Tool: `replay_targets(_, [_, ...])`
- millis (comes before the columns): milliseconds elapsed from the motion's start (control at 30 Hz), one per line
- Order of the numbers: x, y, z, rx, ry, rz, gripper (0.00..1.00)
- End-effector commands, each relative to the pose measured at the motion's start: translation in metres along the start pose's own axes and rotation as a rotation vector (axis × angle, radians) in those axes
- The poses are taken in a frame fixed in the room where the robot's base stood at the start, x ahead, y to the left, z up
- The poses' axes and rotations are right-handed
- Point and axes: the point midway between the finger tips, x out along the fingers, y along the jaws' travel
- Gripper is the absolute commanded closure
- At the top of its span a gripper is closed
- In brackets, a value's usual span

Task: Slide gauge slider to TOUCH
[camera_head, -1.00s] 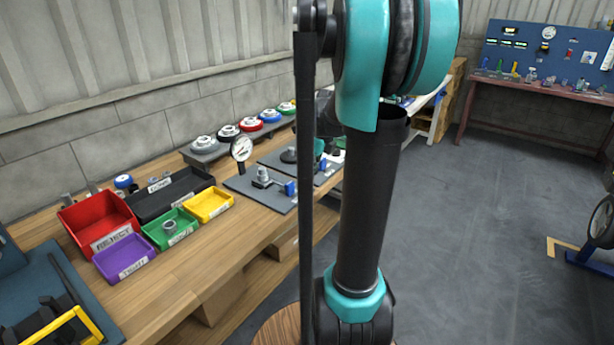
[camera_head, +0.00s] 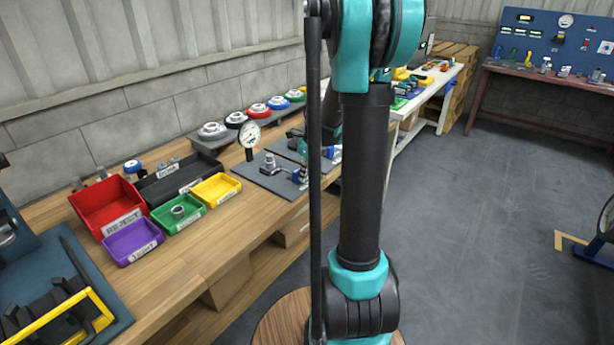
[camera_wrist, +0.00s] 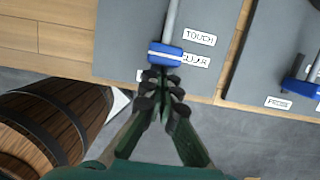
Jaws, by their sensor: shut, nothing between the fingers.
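The blue gauge slider (camera_wrist: 165,54) sits on a grey rod (camera_wrist: 171,18) over a dark plate (camera_wrist: 125,35) in the wrist view. It is beside the CLEAR label (camera_wrist: 195,60), whose left end it partly covers. The TOUCH label (camera_wrist: 199,36) is farther up the rod. My gripper (camera_wrist: 162,88) is shut and empty, its fingertips just below the slider's near face; I cannot tell if they touch. In the head view the slider (camera_head: 299,176) is partly hidden, at the plate's right side, with the dial gauge (camera_head: 249,136) behind.
A second plate (camera_wrist: 265,60) with another blue part (camera_wrist: 300,88) lies to the right in the wrist view. A wooden barrel (camera_wrist: 45,125) stands at lower left. Red (camera_head: 106,208), purple (camera_head: 133,242), green (camera_head: 178,212) and yellow (camera_head: 216,188) bins stand left of the plate.

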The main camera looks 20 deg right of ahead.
Motion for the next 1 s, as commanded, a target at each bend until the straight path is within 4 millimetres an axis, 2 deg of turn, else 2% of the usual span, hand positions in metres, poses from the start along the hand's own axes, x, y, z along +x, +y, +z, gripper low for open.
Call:
replay_targets(267, [0.001, 0.0, 0.005, -0.002, 0.0, 0.0, 1.0])
replay_targets(433, [0.007, 0.0, 0.029, -0.004, 0.0, 0.0, 1.0])
replay_targets(533, [0.009, 0.0, 0.038, -0.001, 0.0, -0.001, 1.0])
replay_targets(867, [0.009, -0.001, 0.038, -0.001, -0.004, -0.002, 1.0])
replay_targets(1000, [0.007, -0.005, 0.029, -0.001, -0.002, -0.002, 1.0])
